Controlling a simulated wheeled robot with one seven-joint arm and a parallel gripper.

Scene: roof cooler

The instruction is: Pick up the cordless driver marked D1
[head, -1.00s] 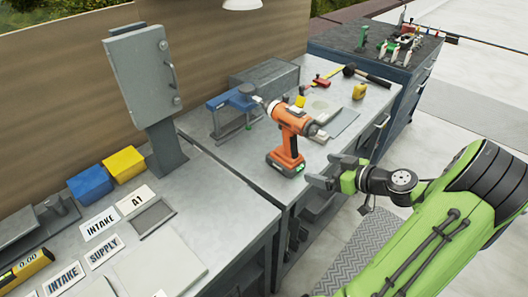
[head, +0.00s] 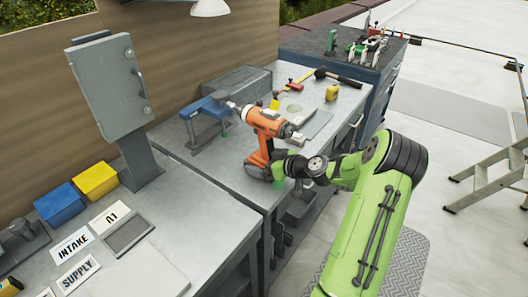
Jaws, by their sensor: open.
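An orange and black cordless driver (head: 266,123) stands upright on its battery base near the front edge of the grey workbench (head: 208,158). Its nose points to the left and back. I cannot read a D1 mark on it. My gripper (head: 273,160) is at the lower handle, reaching in from the right. It is open. My fingers overlap the handle in the picture; whether they are around it or just beside it I cannot tell. Part of the lower handle and base is hidden by my gripper.
A grey box on a post (head: 112,82) stands at left. A stepladder (head: 490,178) stands on open floor at right.

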